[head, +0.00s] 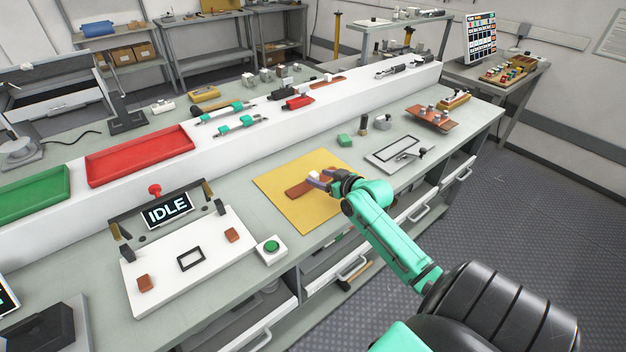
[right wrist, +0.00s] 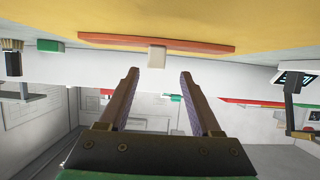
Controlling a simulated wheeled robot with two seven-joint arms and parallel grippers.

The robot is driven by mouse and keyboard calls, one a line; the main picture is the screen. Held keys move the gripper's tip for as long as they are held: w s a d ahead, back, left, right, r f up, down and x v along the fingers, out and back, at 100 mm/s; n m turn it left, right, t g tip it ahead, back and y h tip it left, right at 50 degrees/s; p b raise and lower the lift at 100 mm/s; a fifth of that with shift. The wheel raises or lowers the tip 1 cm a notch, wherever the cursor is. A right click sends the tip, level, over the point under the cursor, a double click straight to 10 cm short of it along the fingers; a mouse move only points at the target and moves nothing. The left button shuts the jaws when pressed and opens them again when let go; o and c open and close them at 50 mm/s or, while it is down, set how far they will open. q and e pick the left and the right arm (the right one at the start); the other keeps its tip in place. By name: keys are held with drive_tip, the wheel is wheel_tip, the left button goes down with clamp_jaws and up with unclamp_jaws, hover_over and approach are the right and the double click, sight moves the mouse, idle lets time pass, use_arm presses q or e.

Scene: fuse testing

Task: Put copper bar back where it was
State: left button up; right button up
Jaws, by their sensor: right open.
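The copper bar (head: 297,190) lies flat on the yellow mat (head: 275,183) and has a pale block-shaped handle on it. In the right wrist view the copper bar (right wrist: 200,47) runs across the top, with its pale handle (right wrist: 157,56) near the middle. My right gripper (head: 322,180) is open and empty at the handle's side of the bar. In the right wrist view its fingertips (right wrist: 158,72) point at the handle, which lines up with the gap between them. I cannot tell whether they touch it. My left gripper is not in view.
A white test fixture (head: 210,240) with an IDLE display (head: 167,211) and two copper-coloured blocks stands left of the mat. A green button box (head: 272,250) sits in front. Red (head: 140,163) and green (head: 35,196) trays are behind. A grey plate (head: 383,160) and a copper-coloured board (head: 430,118) lie right.

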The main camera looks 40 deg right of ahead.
sight(316, 175)
drive_tip(key=x, duration=0.3)
drive_tip(key=shift+w+d+f, duration=0.2)
drive_tip(key=shift+w+d, duration=0.1)
drive_tip(key=shift+d, duration=0.1)
drive_tip(key=shift+w+f, duration=0.25)
drive_tip(key=shift+w, duration=0.2)
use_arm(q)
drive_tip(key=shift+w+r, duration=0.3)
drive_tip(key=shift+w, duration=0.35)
use_arm(e)
drive_tip(key=shift+s, duration=0.1)
clamp_jaws()
drive_tip(key=shift+r, duration=0.15)
